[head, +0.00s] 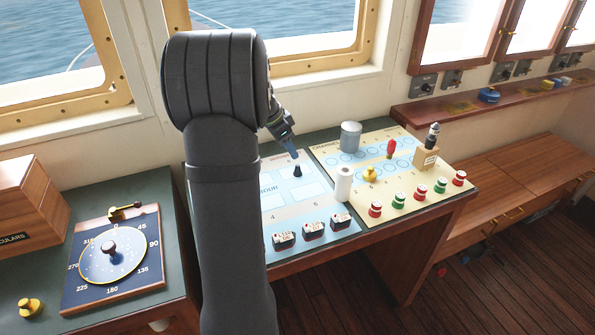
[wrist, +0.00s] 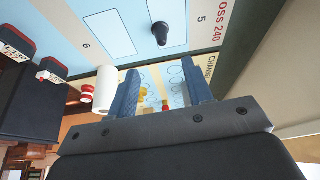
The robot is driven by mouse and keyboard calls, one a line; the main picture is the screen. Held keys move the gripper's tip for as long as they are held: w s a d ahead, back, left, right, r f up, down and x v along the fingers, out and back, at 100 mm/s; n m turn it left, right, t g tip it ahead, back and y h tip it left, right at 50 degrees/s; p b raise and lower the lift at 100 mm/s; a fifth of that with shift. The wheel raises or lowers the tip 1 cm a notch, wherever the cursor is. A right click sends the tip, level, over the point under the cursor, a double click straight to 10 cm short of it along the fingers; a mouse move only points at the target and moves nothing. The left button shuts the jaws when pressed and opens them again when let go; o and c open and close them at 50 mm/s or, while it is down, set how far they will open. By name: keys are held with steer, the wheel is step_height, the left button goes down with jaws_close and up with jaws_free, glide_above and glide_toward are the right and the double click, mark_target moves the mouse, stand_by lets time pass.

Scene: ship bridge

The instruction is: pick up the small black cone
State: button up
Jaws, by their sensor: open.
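The small black cone (head: 297,171) stands upright on the pale blue chart board (head: 284,219), just below my gripper (head: 293,154) in the head view. In the wrist view the black cone (wrist: 160,34) shows beyond the fingertips, near a printed box marked 5. My gripper (wrist: 160,66) is open, with its two blue fingers apart and nothing between them. A gap shows between the fingertips and the cone.
A white cylinder (head: 343,184) stands to the right of the cone. A grey cylinder (head: 350,137), a yellow piece (head: 370,174) and a red piece (head: 391,149) stand farther right. Several black-and-white blocks (head: 313,231) line the front edge.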

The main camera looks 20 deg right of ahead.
mark_target(298, 165)
steer(key=x, duration=0.9)
steer(key=shift+w+f, duration=0.25)
steer(key=shift+f, duration=0.15)
steer(key=c, duration=0.9)
